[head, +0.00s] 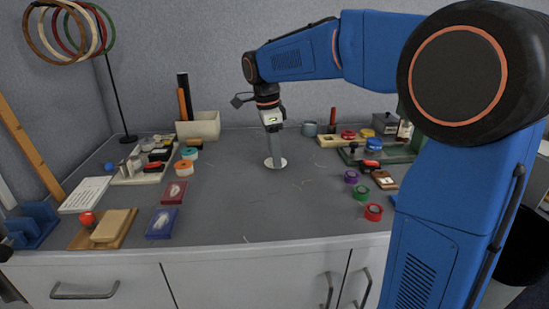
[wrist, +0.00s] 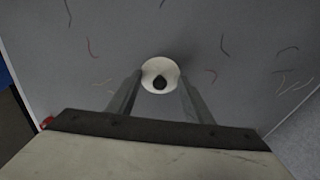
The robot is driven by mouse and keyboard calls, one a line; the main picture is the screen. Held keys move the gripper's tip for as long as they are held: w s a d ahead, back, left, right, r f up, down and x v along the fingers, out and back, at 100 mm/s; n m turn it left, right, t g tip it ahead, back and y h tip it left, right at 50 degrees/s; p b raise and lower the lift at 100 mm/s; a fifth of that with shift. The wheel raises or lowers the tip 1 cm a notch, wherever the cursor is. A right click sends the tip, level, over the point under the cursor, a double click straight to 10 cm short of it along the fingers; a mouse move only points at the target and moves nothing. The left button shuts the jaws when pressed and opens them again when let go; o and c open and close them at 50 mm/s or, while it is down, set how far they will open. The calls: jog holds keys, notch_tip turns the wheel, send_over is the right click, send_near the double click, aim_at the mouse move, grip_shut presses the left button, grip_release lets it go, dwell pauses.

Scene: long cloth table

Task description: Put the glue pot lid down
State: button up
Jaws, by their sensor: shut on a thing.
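The glue pot lid is a pale round disc (head: 276,163) at the middle of the table in the head view. In the wrist view the lid (wrist: 160,66) shows as a white disc with a dark knob at its centre. My gripper (head: 273,157) points down over it, shut on the lid, with a fingertip on each side of the knob (wrist: 160,82). The lid is at or just above the table surface; I cannot tell if it touches.
The grey table (head: 240,205) is clear around the lid apart from thin thread scraps. Rolls of tape (head: 183,168), boxes and a stamp pad stand at left. Coloured rings (head: 373,212) and a green tray (head: 402,153) with items are at right. A cream bin (head: 198,126) stands behind.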

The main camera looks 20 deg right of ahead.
aim_at(270, 162)
jog(key=shift+f, duration=0.8)
jog(key=o, duration=1.1)
jog(key=shift+f, duration=0.1)
jog(key=r, duration=0.4)
jog(key=a+r, duration=0.1)
jog(key=r, duration=0.7)
jog(key=shift+w+a, duration=0.1)
jog(key=shift+a, duration=0.1)
